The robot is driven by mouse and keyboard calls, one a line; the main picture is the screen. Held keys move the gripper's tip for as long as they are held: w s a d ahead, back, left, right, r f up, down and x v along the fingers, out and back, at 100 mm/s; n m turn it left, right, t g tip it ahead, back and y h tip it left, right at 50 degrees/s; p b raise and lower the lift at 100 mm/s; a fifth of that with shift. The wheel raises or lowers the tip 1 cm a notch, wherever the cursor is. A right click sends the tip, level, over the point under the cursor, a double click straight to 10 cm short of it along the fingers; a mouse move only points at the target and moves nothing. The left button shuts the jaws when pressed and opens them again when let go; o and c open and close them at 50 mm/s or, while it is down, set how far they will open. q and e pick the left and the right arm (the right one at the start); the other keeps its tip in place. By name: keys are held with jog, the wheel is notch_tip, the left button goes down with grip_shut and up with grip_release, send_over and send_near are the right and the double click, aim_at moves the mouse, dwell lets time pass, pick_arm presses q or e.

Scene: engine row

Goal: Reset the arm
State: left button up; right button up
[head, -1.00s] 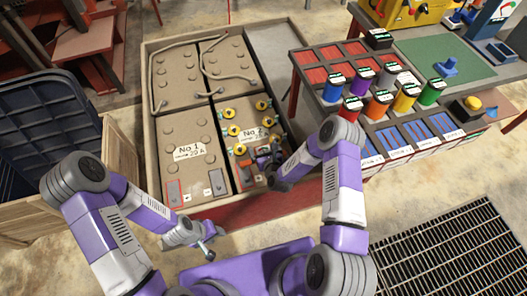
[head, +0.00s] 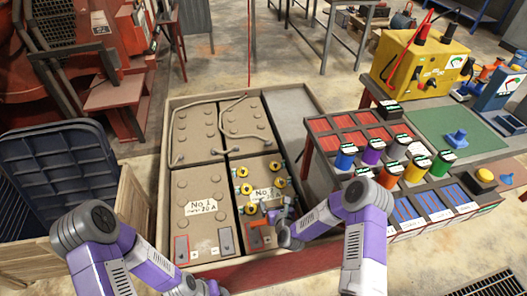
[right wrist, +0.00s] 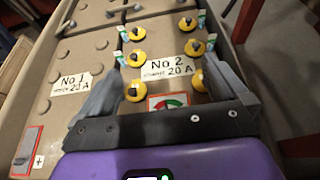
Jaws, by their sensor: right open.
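My right gripper (head: 281,216) is over the front of the battery block marked No 2 (head: 262,172). In the right wrist view its two fingers (right wrist: 165,98) are spread apart with nothing held between them, and the No 2 label (right wrist: 170,67) shows beyond them. Several yellow caps (right wrist: 137,58) stand on that block. My left gripper (head: 202,290) is low at the bottom edge of the head view, in front of the block marked No 1 (head: 198,186). It is cut off there, so its jaws are unclear.
A rack (head: 345,122) with several coloured cylinders stands on the right. A yellow meter box (head: 440,62) is behind it. A wooden crate with a dark blue lid (head: 50,165) stands at the left. Pale cables (head: 180,130) lie on the rear blocks.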

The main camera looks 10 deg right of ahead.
jog(key=shift+s+a+n, duration=0.2)
jog(key=shift+s+n, duration=0.1)
jog(key=shift+n, duration=0.2)
jog(key=s+a+n+g+y+p, duration=0.2)
jog(key=s+n+g, duration=0.4)
jog(key=s+n, duration=0.8)
jog(key=s+a+n+g+y+p, duration=0.1)
jog(key=s+a+n+g+p, duration=0.2)
jog(key=s+n+g, duration=0.4)
jog(key=s+n, duration=0.7)
jog(key=n, duration=0.4)
jog(key=shift+a+y, duration=0.3)
jog(key=shift+y, duration=0.1)
